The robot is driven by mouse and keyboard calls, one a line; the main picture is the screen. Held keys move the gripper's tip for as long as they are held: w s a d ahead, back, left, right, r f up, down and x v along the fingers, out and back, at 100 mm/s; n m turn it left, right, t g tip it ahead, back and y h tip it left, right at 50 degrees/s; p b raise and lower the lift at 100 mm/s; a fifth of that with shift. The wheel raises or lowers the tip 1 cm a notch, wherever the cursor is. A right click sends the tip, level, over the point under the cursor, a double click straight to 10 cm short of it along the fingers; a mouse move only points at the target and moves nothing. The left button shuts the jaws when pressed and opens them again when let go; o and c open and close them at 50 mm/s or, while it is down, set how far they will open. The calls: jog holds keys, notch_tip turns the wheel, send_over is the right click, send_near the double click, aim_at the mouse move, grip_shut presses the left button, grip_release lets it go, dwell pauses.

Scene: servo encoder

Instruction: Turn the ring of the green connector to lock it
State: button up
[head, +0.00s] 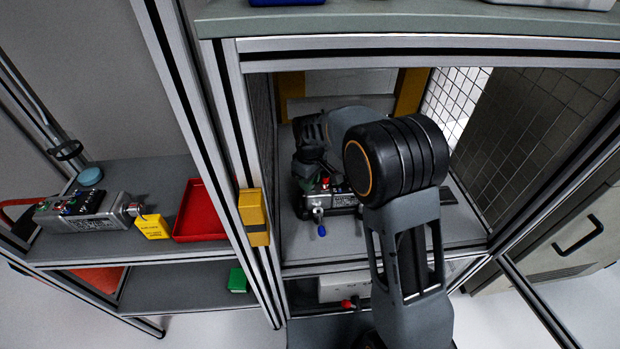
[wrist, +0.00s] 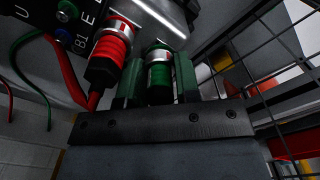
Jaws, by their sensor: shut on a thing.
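The green connector (wrist: 158,73), with a silver band around it, stands between the two dark green fingers of my gripper (wrist: 158,66) in the wrist view. The gripper is shut on it, one finger on each side. The mark showing the ring's lock position cannot be made out. A red connector (wrist: 111,50) with a ribbed ring and a red cable sits just left of my left finger. In the head view my arm hides the gripper and the green connector; the box with connectors (head: 335,195) shows partly.
Wire mesh (wrist: 265,110) stands close on the right in the wrist view. The bay has a frame post (head: 232,130) at its left. The left shelf holds another metal box (head: 90,222), a yellow tag (head: 152,227) and a red tray (head: 203,210).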

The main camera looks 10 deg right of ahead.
dwell(0.5)
jog(key=o, duration=0.6)
jog(key=shift+o, duration=0.2)
jog(key=shift+r, duration=0.1)
notch_tip(320, 180, up, 7)
jog(key=shift+r+p, duration=0.2)
jog(key=shift+p, duration=0.4)
jog(key=shift+o, duration=0.4)
